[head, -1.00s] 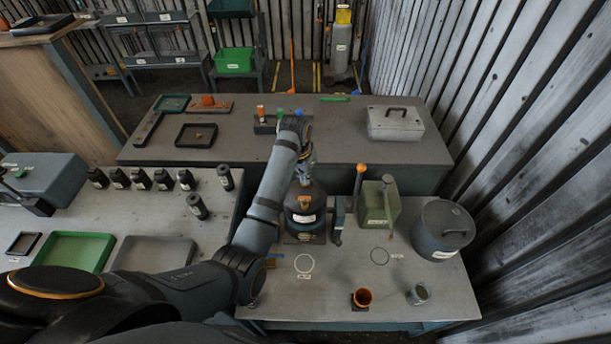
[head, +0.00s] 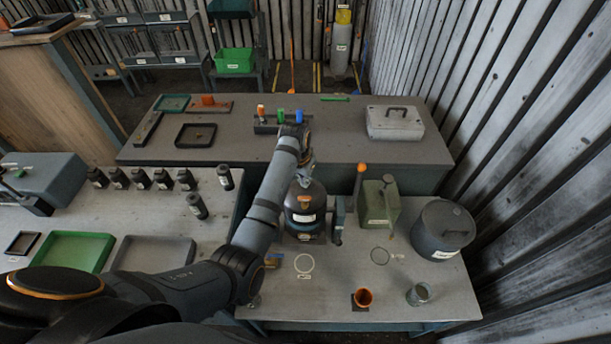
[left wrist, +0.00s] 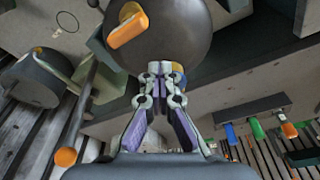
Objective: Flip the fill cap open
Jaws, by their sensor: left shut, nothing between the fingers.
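The blower housing (head: 317,215) is a dark rounded dome with labels, standing on the front table. The orange piece on its near side (head: 304,201) looks like the fill cap. My left gripper (head: 304,180) is over the far upper part of the dome, apart from the cap. In the left wrist view its fingertips (left wrist: 160,70) are together and empty, at the dome's edge; contact cannot be told. My right gripper is not in view.
A green can (head: 379,204) and a dark lidded pot (head: 443,230) stand right of the housing. An orange cup (head: 363,298) and a small grey cup (head: 418,294) are near the front edge.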

